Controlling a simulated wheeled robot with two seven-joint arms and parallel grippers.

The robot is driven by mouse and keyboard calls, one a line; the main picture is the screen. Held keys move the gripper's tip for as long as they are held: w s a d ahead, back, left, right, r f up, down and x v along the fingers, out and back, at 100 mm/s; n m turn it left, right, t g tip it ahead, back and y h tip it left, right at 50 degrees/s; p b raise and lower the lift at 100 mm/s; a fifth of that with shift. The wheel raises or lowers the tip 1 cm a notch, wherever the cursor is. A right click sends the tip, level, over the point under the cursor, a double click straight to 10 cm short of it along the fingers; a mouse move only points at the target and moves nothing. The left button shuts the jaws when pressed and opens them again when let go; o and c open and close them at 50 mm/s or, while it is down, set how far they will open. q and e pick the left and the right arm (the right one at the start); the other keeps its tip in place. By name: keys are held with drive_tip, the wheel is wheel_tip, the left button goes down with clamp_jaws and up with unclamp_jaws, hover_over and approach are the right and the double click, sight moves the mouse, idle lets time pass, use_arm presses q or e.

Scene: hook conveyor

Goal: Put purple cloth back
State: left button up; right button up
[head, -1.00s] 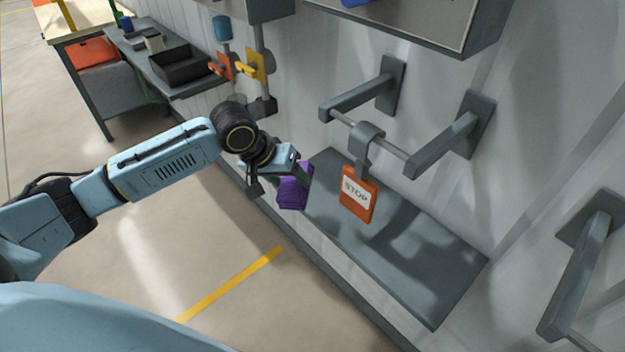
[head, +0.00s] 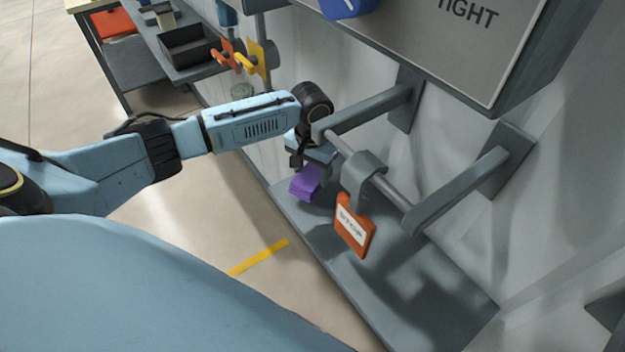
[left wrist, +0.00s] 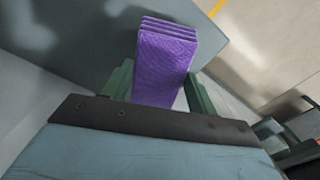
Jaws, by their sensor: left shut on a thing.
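The purple cloth (head: 305,183) is a folded stack held in my left gripper (head: 308,168), over the left end of the grey shelf (head: 345,270). In the left wrist view the cloth (left wrist: 165,60) stands between the two green fingers, its folded layers at the far end. My left gripper (left wrist: 160,90) is shut on it. I cannot tell the gap between cloth and shelf. My right gripper is not in view.
A rail (head: 385,190) on two wall brackets runs above the shelf, close to my left wrist. An orange STOP tag (head: 354,232) hangs from a hook (head: 363,178) on it. A grey sign box (head: 450,50) juts out above. The shelf's right part looks clear.

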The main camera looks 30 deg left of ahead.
sight(312, 174)
use_arm(q)
drive_tip(key=shift+f, duration=0.35)
wheel_tip(312, 174, down, 4)
drive_tip(key=shift+w+r, duration=0.1)
drive_tip(key=shift+r, duration=0.15)
drive_tip(key=o, duration=0.7)
drive_tip(key=shift+o, duration=0.9)
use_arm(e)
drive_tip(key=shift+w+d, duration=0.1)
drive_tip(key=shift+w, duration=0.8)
use_arm(q)
wheel_tip(312, 174, up, 12)
drive_tip(key=shift+r, duration=0.1)
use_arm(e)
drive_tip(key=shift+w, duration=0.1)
